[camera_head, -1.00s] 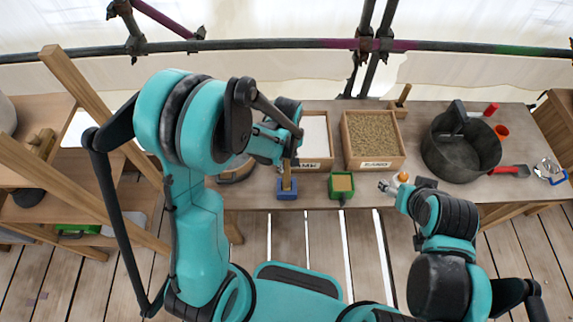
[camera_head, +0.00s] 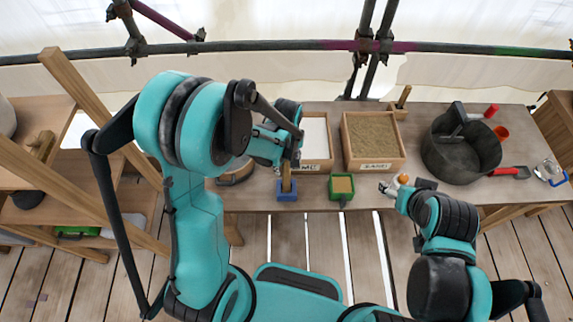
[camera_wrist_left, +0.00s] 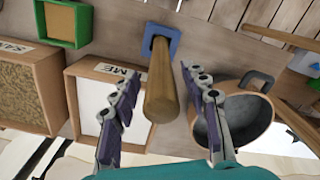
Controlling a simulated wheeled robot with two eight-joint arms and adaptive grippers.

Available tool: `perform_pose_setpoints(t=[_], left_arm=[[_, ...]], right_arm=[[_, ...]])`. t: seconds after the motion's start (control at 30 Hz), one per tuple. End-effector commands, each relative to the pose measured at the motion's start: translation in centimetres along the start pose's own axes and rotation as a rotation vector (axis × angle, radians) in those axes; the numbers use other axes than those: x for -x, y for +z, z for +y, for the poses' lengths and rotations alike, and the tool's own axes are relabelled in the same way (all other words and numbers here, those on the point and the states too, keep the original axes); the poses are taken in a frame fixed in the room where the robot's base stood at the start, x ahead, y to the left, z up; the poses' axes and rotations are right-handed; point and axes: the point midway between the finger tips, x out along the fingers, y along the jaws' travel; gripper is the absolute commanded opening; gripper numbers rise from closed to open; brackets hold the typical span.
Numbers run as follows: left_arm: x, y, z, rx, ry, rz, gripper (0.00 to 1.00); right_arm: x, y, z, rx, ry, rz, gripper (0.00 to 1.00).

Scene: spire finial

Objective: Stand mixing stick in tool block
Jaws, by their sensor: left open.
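The mixing stick (camera_head: 286,178), a round wooden rod, stands with its lower end in a small blue block (camera_head: 288,197) at the table's front edge. In the left wrist view the stick (camera_wrist_left: 158,92) rises from the blue block (camera_wrist_left: 160,27) towards the camera. My left gripper (camera_head: 291,163) is over it; in the wrist view its open fingers (camera_wrist_left: 157,72) are on either side of the stick, with visible gaps. My right gripper (camera_head: 390,187) is low near the front edge, by a small orange object (camera_head: 403,178); its fingers are too small to read.
A lime box (camera_head: 317,165) and a sand box (camera_head: 400,150) stand behind. A small green box (camera_head: 342,197) is right of the blue block. A black bucket (camera_head: 472,160) is at right. A round pan (camera_wrist_left: 255,118) is close beside the left gripper.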

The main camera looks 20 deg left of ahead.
Motion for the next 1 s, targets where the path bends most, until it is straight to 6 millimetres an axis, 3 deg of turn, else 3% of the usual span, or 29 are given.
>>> perform_pose_setpoints(t=[0.3, 0.5, 0.67, 0.77, 1.0], left_arm=[[7.3, 0.1, -0.1, 0.0, 0.0, 0.0, 0.45], [10.2, 0.0, 0.0, 0.0, 0.0, 0.0, 0.45], [11.6, 0.1, -0.3, -0.018, 0.011, 0.009, 0.45], [13.1, 0.4, -1.2, -0.075, 0.046, 0.043, 0.45], [18.1, 1.9, -5.4, -0.347, 0.175, 0.237, 0.45]], right_arm=[[1.5, -1.1, 0.0, 0.0, 0.0, 0.0, 0.69], [2.0, -1.4, 0.0, 0.0, 0.0, 0.0, 0.69], [2.1, -1.5, 0.0, 0.0, 0.0, 0.0, 0.69], [2.0, -1.5, 0.0, 0.0, 0.0, 0.0, 0.69], [2.0, -1.4, 0.0, 0.0, 0.0, 0.0, 0.69]])
